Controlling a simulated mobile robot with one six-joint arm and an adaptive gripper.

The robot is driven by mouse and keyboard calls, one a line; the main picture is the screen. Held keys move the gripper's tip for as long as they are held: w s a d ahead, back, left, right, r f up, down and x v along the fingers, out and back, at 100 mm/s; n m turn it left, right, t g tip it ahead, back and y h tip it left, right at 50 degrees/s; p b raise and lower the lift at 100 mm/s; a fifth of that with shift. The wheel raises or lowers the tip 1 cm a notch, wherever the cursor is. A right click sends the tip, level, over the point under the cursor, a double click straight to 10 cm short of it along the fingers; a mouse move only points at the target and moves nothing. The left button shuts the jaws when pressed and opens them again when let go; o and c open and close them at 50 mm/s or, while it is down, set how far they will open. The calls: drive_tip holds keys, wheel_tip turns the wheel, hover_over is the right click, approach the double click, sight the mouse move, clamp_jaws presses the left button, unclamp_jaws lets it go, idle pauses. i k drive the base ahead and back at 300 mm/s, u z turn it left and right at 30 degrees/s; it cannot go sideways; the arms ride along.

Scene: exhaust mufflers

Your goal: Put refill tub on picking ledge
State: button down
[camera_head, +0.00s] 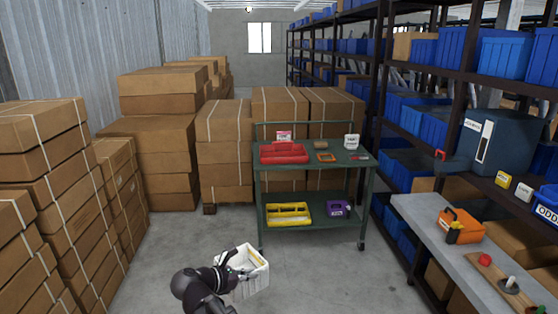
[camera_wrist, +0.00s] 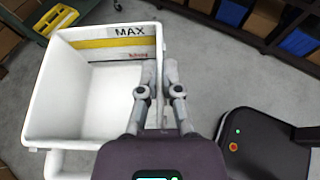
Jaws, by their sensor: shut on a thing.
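The refill tub is a white open tub (camera_head: 254,284) in the lower middle of the head view. In the wrist view the tub (camera_wrist: 48,95) shows a yellow band and the word MAX inside its far wall. It looks empty. My gripper (camera_head: 238,268) is shut on the tub's side wall; its fingers show at the right rim in the wrist view (camera_wrist: 160,85). The tub appears held above the floor. A grey ledge (camera_head: 432,232), likely the picking ledge, runs along the right shelving.
A green cart (camera_head: 314,165) stands ahead with a red toolbox (camera_head: 284,153), a yellow tray (camera_head: 289,214) and a purple item (camera_head: 338,208). Stacked cartons (camera_head: 45,190) line the left. Bare floor (camera_head: 355,280) lies between the cart and the ledge.

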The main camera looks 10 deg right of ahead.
sight(427, 206)
drive_tip(key=z, duration=0.7)
drive_tip(key=i, duration=0.9)
drive_tip(key=z, duration=1.1)
drive_tip(key=i, duration=1)
drive_tip(key=z, duration=0.15)
